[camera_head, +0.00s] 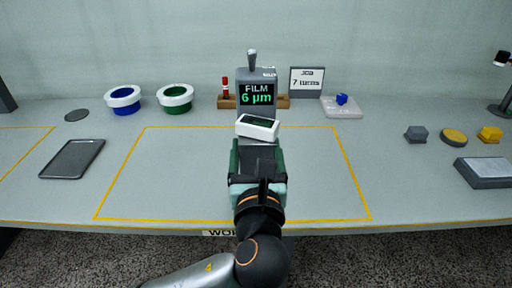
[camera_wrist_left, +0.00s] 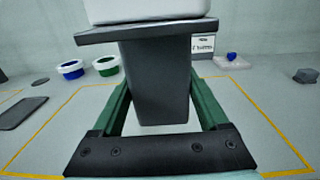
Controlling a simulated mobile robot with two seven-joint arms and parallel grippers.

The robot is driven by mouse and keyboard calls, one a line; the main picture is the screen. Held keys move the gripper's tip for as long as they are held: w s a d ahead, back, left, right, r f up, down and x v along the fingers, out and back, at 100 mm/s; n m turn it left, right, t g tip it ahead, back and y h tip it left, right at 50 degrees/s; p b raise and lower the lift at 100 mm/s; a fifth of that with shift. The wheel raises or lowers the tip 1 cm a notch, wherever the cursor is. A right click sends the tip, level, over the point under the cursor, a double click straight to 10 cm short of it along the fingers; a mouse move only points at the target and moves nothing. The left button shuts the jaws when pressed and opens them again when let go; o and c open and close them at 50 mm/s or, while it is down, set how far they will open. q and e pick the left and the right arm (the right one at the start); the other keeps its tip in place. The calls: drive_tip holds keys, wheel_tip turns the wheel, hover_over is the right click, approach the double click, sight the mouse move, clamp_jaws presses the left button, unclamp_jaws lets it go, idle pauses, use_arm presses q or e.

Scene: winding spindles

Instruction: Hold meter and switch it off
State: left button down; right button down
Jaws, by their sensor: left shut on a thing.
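The meter (camera_head: 258,127) has a white head with a small dark greenish screen and a dark grey grip below it. Any writing on the screen is too small to read. My left gripper (camera_head: 258,165) is shut on the grey grip, holding the meter upright above the marked work area. In the left wrist view, the green fingers flank the meter's grip (camera_wrist_left: 155,80), and the white head is cut off at the top. I cannot make out a switch on the meter. My right gripper is not in view.
A grey film gauge (camera_head: 256,92) reading "FILM 6 µm" stands behind the meter. Blue (camera_head: 124,101) and green (camera_head: 175,99) white-rimmed rings and a dark tray (camera_head: 72,158) are left. A "7 turns" sign (camera_head: 307,81) and small blocks (camera_head: 416,133) are right. The outlined area (camera_head: 160,180) is otherwise clear.

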sight(256, 150)
use_arm(q)
drive_tip(key=shift+w+f+b, duration=0.45)
drive_tip(key=shift+w+f, duration=0.9)
drive_tip(key=shift+w, duration=0.3)
drive_tip(key=shift+w+f+b, duration=0.5)
drive_tip(key=shift+w+f, duration=0.85)
drive_tip(key=shift+w, duration=0.25)
drive_tip(key=shift+w+f+b, duration=0.45)
drive_tip(key=shift+w+f, duration=0.9)
drive_tip(key=shift+w, duration=0.3)
drive_tip(key=shift+w+d+f+b, duration=0.1)
drive_tip(key=shift+w+f+b, duration=0.95)
drive_tip(key=shift+w+f, duration=0.75)
drive_tip(key=shift+w, duration=0.3)
drive_tip(key=shift+f+b, duration=0.3)
drive_tip(key=shift+f, duration=0.05)
drive_tip(key=shift+f, duration=0.3)
drive_tip(key=shift+c, duration=0.2)
unclamp_jaws()
drive_tip(key=shift+o, duration=0.2)
